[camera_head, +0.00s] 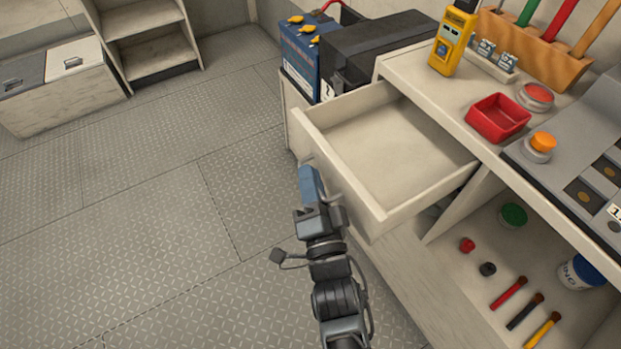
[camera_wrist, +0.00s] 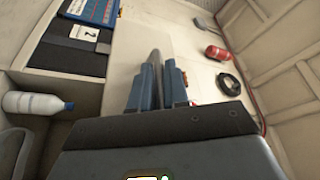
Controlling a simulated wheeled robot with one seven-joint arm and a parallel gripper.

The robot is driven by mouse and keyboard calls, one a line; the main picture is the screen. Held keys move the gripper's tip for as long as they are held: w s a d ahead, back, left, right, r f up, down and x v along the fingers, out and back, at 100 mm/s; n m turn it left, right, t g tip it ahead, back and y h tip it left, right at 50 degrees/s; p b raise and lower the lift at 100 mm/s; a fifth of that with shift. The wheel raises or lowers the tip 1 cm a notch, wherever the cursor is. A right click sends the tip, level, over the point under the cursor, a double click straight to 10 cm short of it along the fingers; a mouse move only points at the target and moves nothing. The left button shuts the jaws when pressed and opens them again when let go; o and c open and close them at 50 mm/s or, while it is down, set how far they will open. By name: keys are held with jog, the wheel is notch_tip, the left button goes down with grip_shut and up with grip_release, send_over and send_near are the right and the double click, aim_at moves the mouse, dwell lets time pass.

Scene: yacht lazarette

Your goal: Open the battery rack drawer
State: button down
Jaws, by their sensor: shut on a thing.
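The battery rack drawer (camera_head: 395,145) is pulled well out from the cream cabinet in the head view, and its inside is bare. My gripper (camera_head: 309,178) is at the outer side of the drawer front, low and left of its top rim. The wrist view shows my two blue-grey fingers (camera_wrist: 156,75) close together with a grey bar, the drawer handle (camera_wrist: 155,58), between them. My gripper is shut on this handle. Most of the handle is hidden by the fingers in the head view.
A blue battery (camera_head: 300,55) and a black one (camera_head: 375,50) stand behind the drawer. The counter holds a yellow meter (camera_head: 452,42) and a red tray (camera_head: 497,118). An open shelf below holds brushes and a jar (camera_head: 580,272). The floor at left (camera_head: 130,180) is clear.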

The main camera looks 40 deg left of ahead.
jog(key=c, duration=1.5)
grip_release()
jog(key=shift+d, duration=0.15)
jog(key=shift+p+v, duration=0.4)
jog(key=shift+v, duration=3.4)
jog(key=shift+d, duration=0.1)
jog(key=s+d+r+t+h+p, duration=0.15)
jog(key=s+d+h, duration=0.3)
jog(key=d, duration=0.75)
jog(key=s+d+t+h, duration=0.2)
jog(key=s+d+h, duration=0.3)
jog(key=d, duration=0.6)
jog(key=s+d+r+h, duration=0.2)
jog(key=s+d+r, duration=0.2)
jog(key=s+d+r+n+g+h+p, duration=0.1)
jog(key=s+d+r+h, duration=0.1)
jog(key=s+d+r, duration=0.2)
jog(key=s+d+r+n+g+h, duration=0.1)
jog(key=s+d+r+h, duration=0.1)
jog(key=s+d+r, duration=0.3)
jog(key=shift+s+d, duration=0.55)
jog(key=shift+s, duration=0.05)
